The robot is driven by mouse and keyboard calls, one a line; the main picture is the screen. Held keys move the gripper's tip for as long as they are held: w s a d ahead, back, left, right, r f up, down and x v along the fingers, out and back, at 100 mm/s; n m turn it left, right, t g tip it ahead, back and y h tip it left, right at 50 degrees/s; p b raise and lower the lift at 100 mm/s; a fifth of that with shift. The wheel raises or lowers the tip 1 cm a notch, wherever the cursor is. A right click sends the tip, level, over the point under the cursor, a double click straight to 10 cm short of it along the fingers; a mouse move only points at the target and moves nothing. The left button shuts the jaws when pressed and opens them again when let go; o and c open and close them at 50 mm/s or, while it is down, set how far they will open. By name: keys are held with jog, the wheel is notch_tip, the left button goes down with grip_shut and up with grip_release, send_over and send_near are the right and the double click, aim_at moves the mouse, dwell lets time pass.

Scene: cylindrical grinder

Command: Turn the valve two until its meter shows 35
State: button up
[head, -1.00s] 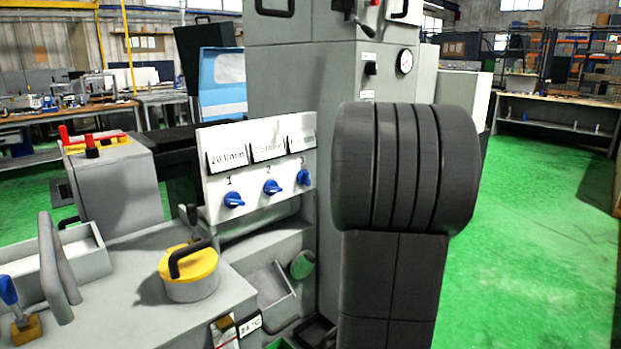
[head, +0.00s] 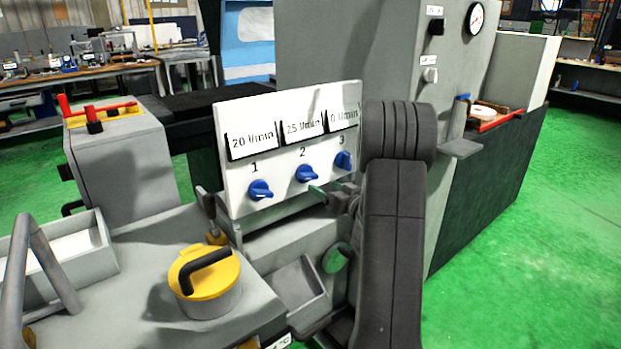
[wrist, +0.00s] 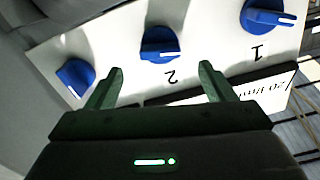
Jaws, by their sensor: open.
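The white valve panel (head: 235,180) carries three blue knobs in a row, numbered 1 to 3, each with a meter above it. Valve two (head: 307,173) is the middle knob, and its meter (head: 301,128) appears to read 25 l/min. In the wrist view valve two (wrist: 159,44) lies ahead of my gripper (wrist: 161,77), roughly between the lines of its two open fingers. The fingers are spread and empty, apart from the knob. In the head view my gripper (head: 320,190) is just below and right of valve two, partly hidden by my arm.
Valve one (head: 260,190), reading 20 l/min, and valve three (head: 343,160), reading 0 l/min, flank valve two closely. A yellow-lidded pot (head: 207,275) stands on the ledge below. A grey bin (head: 297,285) sits under the panel.

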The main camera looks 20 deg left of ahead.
aim_at(312, 179)
jog(key=x, duration=0.8)
jog(key=shift+w+a, duration=0.15)
jog(key=shift+a, duration=0.05)
jog(key=c, duration=1)
